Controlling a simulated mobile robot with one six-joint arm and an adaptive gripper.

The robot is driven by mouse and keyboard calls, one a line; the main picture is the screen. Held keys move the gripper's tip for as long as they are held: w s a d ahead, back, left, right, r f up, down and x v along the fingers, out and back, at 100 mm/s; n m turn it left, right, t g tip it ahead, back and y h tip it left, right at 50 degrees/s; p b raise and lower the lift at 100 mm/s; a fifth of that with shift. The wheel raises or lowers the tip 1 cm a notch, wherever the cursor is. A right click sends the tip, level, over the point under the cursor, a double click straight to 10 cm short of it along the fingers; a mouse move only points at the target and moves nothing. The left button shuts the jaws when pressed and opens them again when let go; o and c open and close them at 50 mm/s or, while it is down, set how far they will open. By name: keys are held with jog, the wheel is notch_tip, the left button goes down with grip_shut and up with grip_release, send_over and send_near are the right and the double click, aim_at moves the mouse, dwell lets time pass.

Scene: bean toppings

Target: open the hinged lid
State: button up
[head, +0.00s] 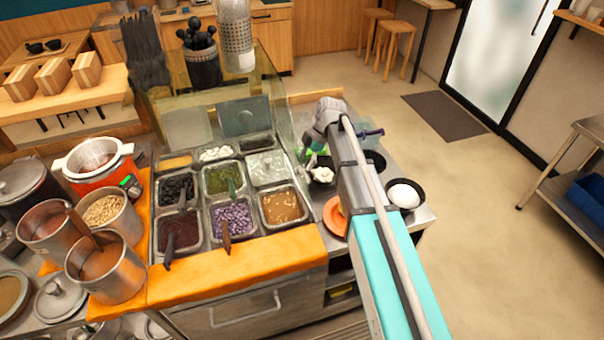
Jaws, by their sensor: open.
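The topping station has several steel wells. Which one is the task's hinged lid I cannot tell for sure. My gripper (315,146) is open, to the right of the station and apart from the shut lid. My own arm partly hides it.
A clear guard (275,85) rises behind the wells. A utensil holder (203,68) stands at the back. Pots (104,265) crowd the left. Spoon handles stick out of the front wells.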

jog(key=shift+b+x, duration=1.5)
jog(key=shift+x, duration=0.45)
jog(key=shift+a, duration=0.1)
grip_shut()
